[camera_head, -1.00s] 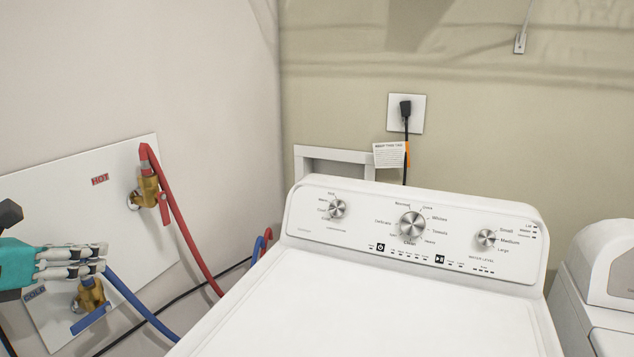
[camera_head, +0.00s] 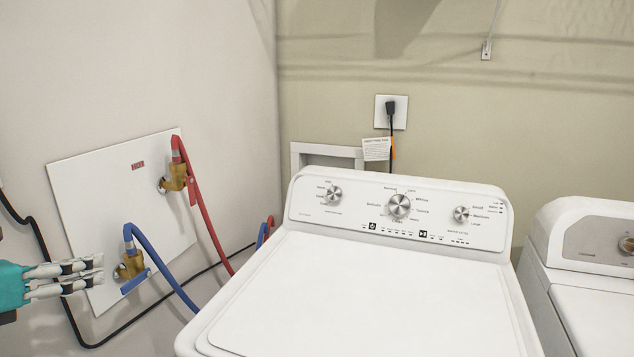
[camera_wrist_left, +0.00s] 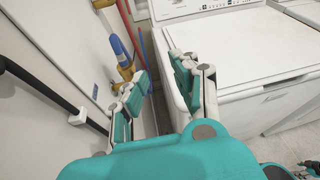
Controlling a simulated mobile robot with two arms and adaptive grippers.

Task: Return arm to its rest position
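My left gripper (camera_head: 98,274) comes in at the left edge of the head view, level with the cold valve (camera_head: 131,266) and just left of it in the picture. In the left wrist view its two fingers (camera_wrist_left: 160,85) are spread apart with nothing between them. The brass cold valve has a blue lever and a blue hose (camera_head: 160,265). The hot valve (camera_head: 174,177) with its red hose (camera_head: 203,220) is higher up. A small dark and teal part of my body shows at the lower right corner of the wrist view; it is too cut off to read.
A white washer (camera_head: 375,295) with a closed lid stands in the middle, and a second white machine (camera_head: 590,305) stands to its right. The valve plate (camera_head: 90,185) is on the left wall. A black cable (camera_head: 62,300) runs low along that wall. Free floor shows in the wrist view (camera_wrist_left: 297,148).

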